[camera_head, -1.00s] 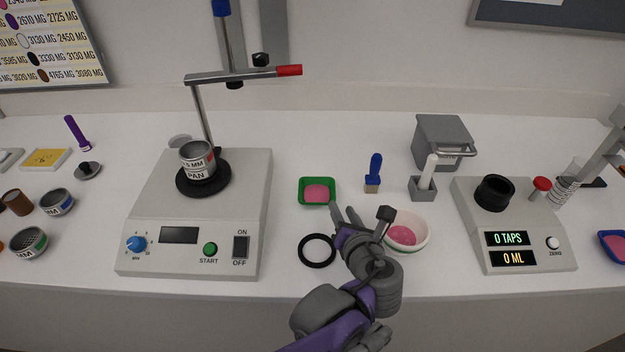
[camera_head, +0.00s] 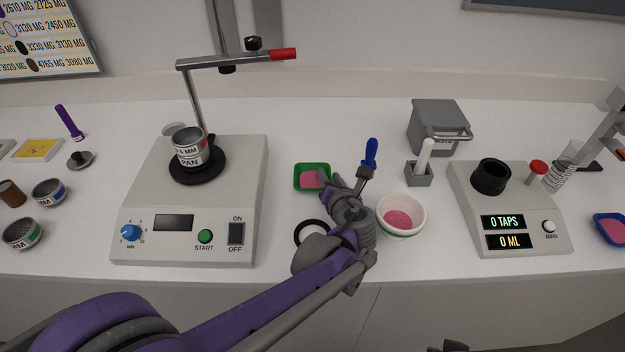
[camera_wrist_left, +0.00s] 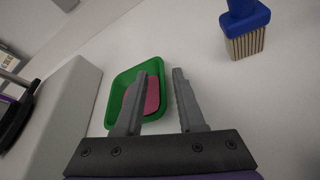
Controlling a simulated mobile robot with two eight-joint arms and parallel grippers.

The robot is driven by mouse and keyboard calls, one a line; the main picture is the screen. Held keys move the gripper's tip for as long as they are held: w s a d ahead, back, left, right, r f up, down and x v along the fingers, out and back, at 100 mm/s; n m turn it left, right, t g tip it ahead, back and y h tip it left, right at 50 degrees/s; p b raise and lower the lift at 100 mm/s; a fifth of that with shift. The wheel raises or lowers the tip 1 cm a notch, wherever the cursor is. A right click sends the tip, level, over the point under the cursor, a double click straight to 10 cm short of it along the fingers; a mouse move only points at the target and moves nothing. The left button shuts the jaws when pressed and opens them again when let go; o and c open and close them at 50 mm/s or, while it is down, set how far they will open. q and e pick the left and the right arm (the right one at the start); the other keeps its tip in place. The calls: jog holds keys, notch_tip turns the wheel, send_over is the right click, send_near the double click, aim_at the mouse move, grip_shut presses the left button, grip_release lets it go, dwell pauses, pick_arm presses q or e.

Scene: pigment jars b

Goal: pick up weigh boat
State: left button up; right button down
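A green weigh boat (camera_head: 312,189) with pink powder stands on the bench right of the sieve shaker. It also shows in the left wrist view (camera_wrist_left: 107,100). My left gripper (camera_head: 328,179) is at the boat's near right side, its fingers partly hiding the powder. In the left wrist view my left gripper (camera_wrist_left: 165,90) is open and empty. A blue weigh boat (camera_head: 598,219) with pink powder stands at the far right. Only a small dark part, perhaps of my right gripper, shows at the bottom edge.
A blue brush (camera_head: 370,155) stands just right of my left gripper. A white bowl (camera_head: 382,210) with pink powder is close to its wrist, and a black ring (camera_head: 299,240) lies partly under my arm. The shaker (camera_head: 150,215) is left, the tap device (camera_head: 560,235) right.

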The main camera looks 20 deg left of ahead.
pick_arm(q)
grip_shut()
dwell(1.4)
